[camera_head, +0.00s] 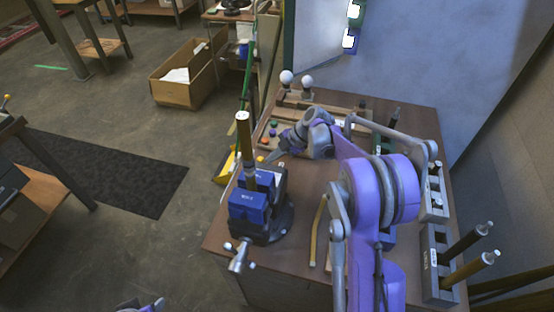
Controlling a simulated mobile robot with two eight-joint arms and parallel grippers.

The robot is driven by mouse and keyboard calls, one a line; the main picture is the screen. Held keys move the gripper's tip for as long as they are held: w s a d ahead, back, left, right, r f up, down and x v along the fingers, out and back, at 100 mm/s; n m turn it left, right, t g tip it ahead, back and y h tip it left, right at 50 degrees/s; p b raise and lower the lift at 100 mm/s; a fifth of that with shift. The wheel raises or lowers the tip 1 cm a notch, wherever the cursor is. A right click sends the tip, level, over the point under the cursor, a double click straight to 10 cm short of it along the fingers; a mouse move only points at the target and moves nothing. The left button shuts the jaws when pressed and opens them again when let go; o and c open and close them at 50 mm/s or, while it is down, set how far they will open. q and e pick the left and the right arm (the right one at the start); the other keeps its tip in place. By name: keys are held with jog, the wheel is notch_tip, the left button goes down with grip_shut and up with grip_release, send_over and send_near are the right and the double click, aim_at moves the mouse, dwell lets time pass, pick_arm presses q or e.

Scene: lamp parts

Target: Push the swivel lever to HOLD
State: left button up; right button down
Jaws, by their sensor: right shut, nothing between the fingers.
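A vise with blue jaws (249,207) stands at the table's left side, on a dark round base (287,217). An upright rod with a tan upper part (245,140) stands in its jaws. A grey handle with pale knobs (240,257) sticks out at its front. I cannot clearly make out the swivel lever or a HOLD mark. My right gripper (273,157) is shut and empty, just behind the vise, pointing left. I cannot tell whether it touches anything. Only a scrap of my left arm shows at the bottom edge; its fingers are out of view.
The wooden table (305,185) holds racks with rods (437,265) on the right. Two white bulbs (287,77) stand at the back left, near small coloured balls (262,158). A tan strip (318,230) lies right of the vise. A grey panel (410,60) rises behind the table.

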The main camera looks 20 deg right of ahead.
jog(key=shift+w, duration=0.45)
jog(key=shift+w+a+n+g, duration=0.25)
jog(key=shift+w+a+n, duration=0.15)
jog(key=shift+w, duration=0.15)
jog(key=shift+w+a+n+g, duration=0.25)
jog(key=shift+w+n, duration=0.15)
jog(key=shift+w, duration=0.15)
jog(key=shift+w+a+p, duration=0.25)
jog(key=shift+w+a, duration=0.2)
jog(key=shift+w, duration=0.2)
jog(key=shift+w+a+p, duration=0.2)
jog(key=shift+w+a, duration=0.2)
jog(key=shift+w, duration=0.2)
jog(key=shift+r, duration=0.1)
jog(key=v, duration=1)
jog(key=shift+s+d+r, duration=0.15)
jog(key=shift+d+r, duration=0.05)
jog(key=shift+d, duration=0.2)
